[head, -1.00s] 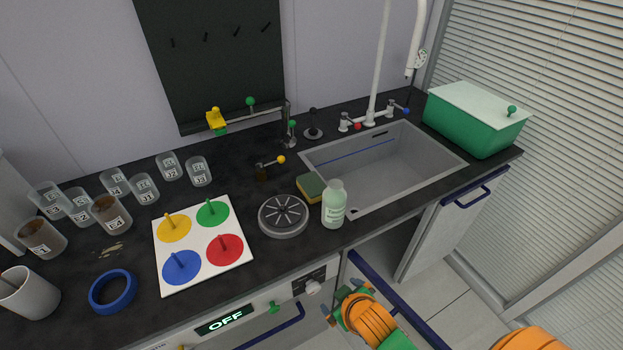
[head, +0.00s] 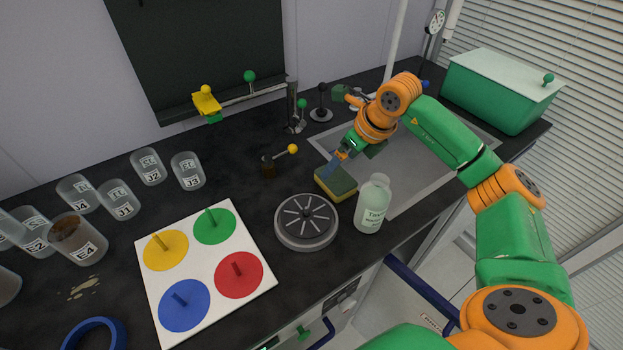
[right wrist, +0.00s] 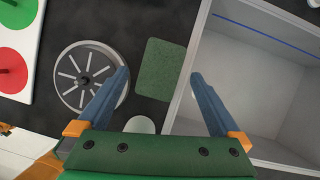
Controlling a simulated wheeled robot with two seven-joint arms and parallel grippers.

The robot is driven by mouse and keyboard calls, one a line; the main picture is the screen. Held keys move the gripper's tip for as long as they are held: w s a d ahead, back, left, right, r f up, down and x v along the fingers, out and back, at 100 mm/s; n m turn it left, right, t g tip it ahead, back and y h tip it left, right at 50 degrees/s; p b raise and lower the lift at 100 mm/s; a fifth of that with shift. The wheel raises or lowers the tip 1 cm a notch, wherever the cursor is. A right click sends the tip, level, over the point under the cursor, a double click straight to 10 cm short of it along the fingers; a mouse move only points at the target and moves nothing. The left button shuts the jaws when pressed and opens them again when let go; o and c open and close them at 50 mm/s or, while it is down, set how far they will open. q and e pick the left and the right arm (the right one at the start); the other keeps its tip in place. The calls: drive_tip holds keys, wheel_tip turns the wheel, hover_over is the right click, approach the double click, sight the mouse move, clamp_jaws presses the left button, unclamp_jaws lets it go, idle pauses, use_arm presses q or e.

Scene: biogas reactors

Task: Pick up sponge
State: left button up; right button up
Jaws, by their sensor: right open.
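The sponge (head: 336,184), green on top and yellow below, lies on the dark counter between the round grey disc and the sink. My right gripper (head: 337,163) is just above its far side in the head view. In the right wrist view the sponge (right wrist: 161,69) shows its green top beyond the two blue fingers. The fingers of my right gripper (right wrist: 160,80) are spread wide, one on each side of the sponge's line, with nothing between them. My left gripper is not in view.
A pale green bottle (head: 372,205) stands close to the sponge at its near right. The round grey disc (head: 306,221) is to its left. The sink (head: 402,192) lies to the right. A white board with coloured discs (head: 208,318) is farther left.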

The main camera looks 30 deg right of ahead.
sight(336, 177)
drive_tip(key=shift+f+p, duration=0.3)
drive_tip(key=shift+s+d+f+p, duration=0.2)
drive_tip(key=shift+s+f+p, duration=0.2)
drive_tip(key=shift+f+p, duration=0.4)
drive_tip(key=x, duration=0.3)
drive_tip(key=shift+w+f, duration=0.25)
drive_tip(key=shift+f, duration=0.05)
drive_tip(key=shift+w+a+f, duration=0.1)
drive_tip(key=shift+w, duration=0.05)
drive_tip(key=shift+s, duration=0.2)
drive_tip(key=c, duration=0.8)
drive_tip(key=shift+c, duration=1.2)
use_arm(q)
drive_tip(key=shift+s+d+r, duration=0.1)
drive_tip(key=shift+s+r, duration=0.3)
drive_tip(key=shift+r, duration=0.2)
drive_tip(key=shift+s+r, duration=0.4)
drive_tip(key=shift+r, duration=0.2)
use_arm(e)
drive_tip(key=shift+w, duration=0.1)
